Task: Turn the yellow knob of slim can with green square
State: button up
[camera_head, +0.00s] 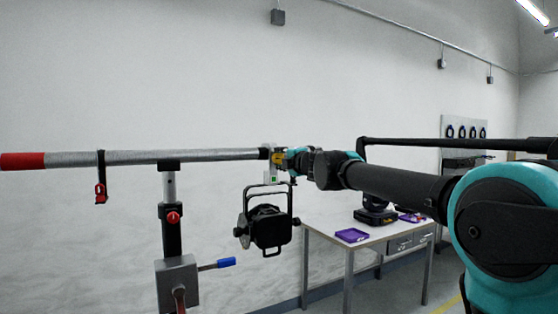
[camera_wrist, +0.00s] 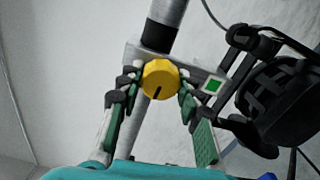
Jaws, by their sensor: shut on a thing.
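The slim can (camera_head: 268,227) is black and hangs by its yoke from the clamp on the horizontal pipe. In the wrist view its body (camera_wrist: 275,100) is at the right. The green square (camera_wrist: 212,85) is on a white plate beside the clamp. The yellow knob (camera_wrist: 160,78) has a dark mark pointing down in the wrist view; in the head view the knob (camera_head: 279,158) is partly covered. My gripper (camera_wrist: 159,82) is shut on the yellow knob, one fingertip on each side. In the head view my gripper (camera_head: 288,159) reaches the clamp from the right.
The silver pipe (camera_head: 210,156) has a red end at the left and rests on a stand (camera_head: 177,280) with a blue-handled lever. A table (camera_head: 330,228) with a purple tray (camera_head: 352,235) and a dark device (camera_head: 376,214) stands behind, under my arm.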

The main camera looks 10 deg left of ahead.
jog(key=o, duration=1.2)
jog(key=shift+c, duration=0.2)
jog(key=v, duration=1.2)
